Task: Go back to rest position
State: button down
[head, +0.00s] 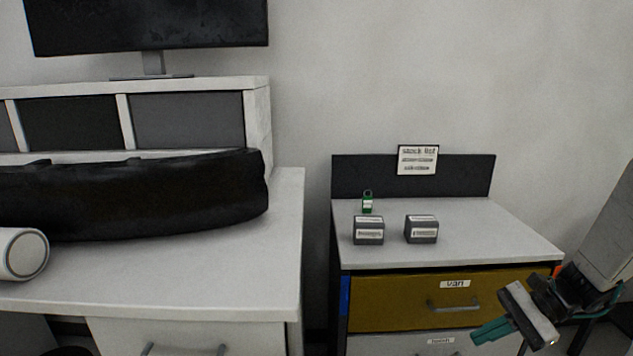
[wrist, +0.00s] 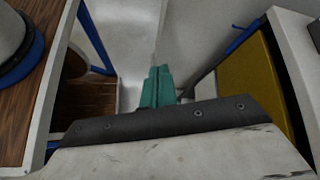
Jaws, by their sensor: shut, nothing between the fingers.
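My gripper (head: 492,332) is at the lower right in the head view, in front of the drawer cabinet (head: 450,225). Its teal fingers are together with nothing between them. In the wrist view the shut fingers (wrist: 157,88) point away over a gap between the furniture, touching nothing that I can see. Part of my gripper overlaps the front of the yellow drawer (head: 395,302) in the head view.
A stock list sign (head: 417,160) is behind. A white desk (head: 200,262) with a black wrapped roll (head: 130,198) is left.

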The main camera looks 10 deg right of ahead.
jog(key=s+a+r+n+h, duration=1.1)
jog(key=s+r+n, duration=0.2)
jog(key=r+n, duration=0.2)
jog(key=shift+a+r, duration=0.3)
jog(key=shift+a, duration=0.1)
